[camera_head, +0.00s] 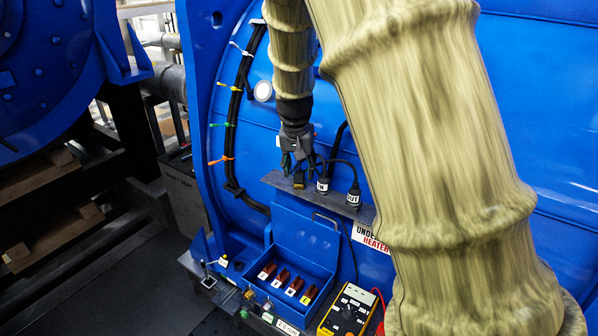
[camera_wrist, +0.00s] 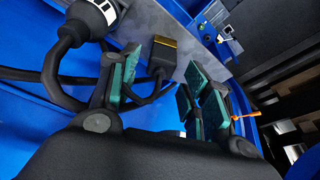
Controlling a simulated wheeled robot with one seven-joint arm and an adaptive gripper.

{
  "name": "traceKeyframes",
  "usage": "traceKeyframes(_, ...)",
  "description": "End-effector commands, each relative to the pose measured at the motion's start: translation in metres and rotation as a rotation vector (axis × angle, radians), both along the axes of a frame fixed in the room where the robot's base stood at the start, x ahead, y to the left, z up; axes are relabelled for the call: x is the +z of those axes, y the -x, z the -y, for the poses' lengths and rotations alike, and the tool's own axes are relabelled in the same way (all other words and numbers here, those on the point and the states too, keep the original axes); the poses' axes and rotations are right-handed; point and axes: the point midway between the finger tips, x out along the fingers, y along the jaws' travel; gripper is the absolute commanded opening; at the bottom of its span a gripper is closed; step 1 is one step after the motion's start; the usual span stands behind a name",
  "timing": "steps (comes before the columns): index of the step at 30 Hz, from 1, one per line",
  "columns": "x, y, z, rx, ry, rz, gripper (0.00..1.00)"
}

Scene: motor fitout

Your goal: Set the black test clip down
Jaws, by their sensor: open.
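A small black block with a gold-coloured face (camera_head: 298,179) sits at the grey shelf on the blue motor housing; it looks like the black test clip, but I cannot be sure. In the wrist view this block (camera_wrist: 162,56) lies beyond the fingers, in the gap between them, with a black cable trailing from it. My gripper (camera_head: 298,162) is just above it in the head view. In the wrist view my gripper (camera_wrist: 160,90) has its teal-padded fingers spread wide, with nothing seen clamped between them.
Two black connectors with white labels (camera_head: 322,186) (camera_head: 353,197) stand close right of my gripper on the grey shelf (camera_head: 275,181). An open blue box (camera_head: 318,238) with several labelled terminals is below. A yellow multimeter (camera_head: 346,313) and red lead (camera_head: 379,297) are at lower right.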

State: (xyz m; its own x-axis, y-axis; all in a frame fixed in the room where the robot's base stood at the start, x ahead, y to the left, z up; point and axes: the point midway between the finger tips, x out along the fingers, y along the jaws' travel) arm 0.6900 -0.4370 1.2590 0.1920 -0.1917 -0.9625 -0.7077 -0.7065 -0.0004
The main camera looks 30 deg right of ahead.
Motion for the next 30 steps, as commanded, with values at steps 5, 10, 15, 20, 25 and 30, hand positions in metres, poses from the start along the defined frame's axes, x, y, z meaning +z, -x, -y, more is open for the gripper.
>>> traceKeyframes(5, 0.020, 0.004, -0.004, 0.000, 0.002, 0.004, 0.48)
traceKeyframes(10, 0.044, 0.009, -0.009, -0.001, 0.002, 0.004, 0.48)
traceKeyframes(15, 0.067, 0.014, -0.014, 0.000, 0.001, 0.003, 0.48)
traceKeyframes(20, 0.087, 0.017, -0.018, 0.001, 0.002, 0.003, 0.48)
traceKeyframes(25, 0.100, 0.020, -0.020, 0.000, 0.001, 0.001, 0.48)
traceKeyframes(30, 0.104, 0.021, -0.021, 0.000, 0.001, 0.001, 0.48)
